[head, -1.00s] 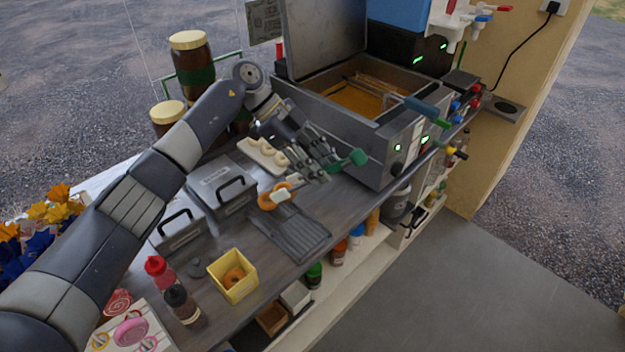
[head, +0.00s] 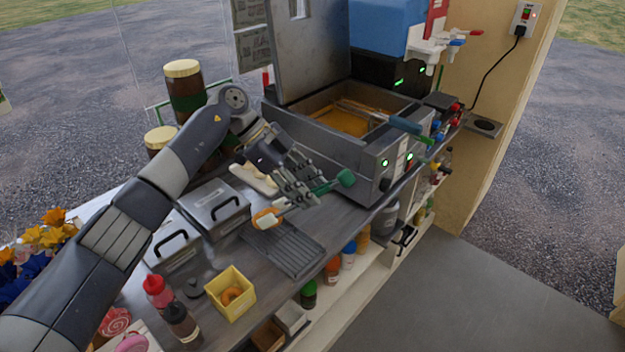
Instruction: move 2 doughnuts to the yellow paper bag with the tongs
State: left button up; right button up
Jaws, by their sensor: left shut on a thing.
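My left gripper (head: 292,188) is shut on the tongs, whose green handle end (head: 345,178) sticks out to the right. The pale tips of the tongs (head: 281,211) are at an orange-brown doughnut (head: 265,219), which appears held between them, near the far left end of the dark ribbed tray (head: 283,248). The yellow paper bag (head: 242,308) stands open on the counter, nearer and to the left of the tray. One doughnut (head: 231,296) lies inside it. My right gripper is out of view.
A fryer (head: 355,160) with its lid up stands behind right. A pale board (head: 250,176) is partly hidden behind my gripper. Lidded metal containers (head: 215,205) stand left of the tray. A red bottle (head: 157,290) and a dark bottle (head: 182,322) stand left of the bag.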

pick_arm(q)
jog(key=s+a+n+t+b, duration=0.1)
jog(key=s+a, duration=0.3)
jog(key=s, duration=0.3)
jog(key=s+a+n+t, duration=0.1)
jog(key=s+a+n, duration=0.15)
jog(key=s, duration=0.45)
jog(key=shift+m, duration=0.35)
jog(key=f, duration=0.1)
jog(key=f+b, duration=0.1)
jog(key=f, duration=0.1)
jog(key=f+b, duration=0.1)
jog(key=f, duration=0.1)
jog(key=shift+w+a, duration=0.1)
jog(key=shift+a, duration=0.2)
jog(key=o, duration=0.7)
jog(key=shift+o, duration=1)
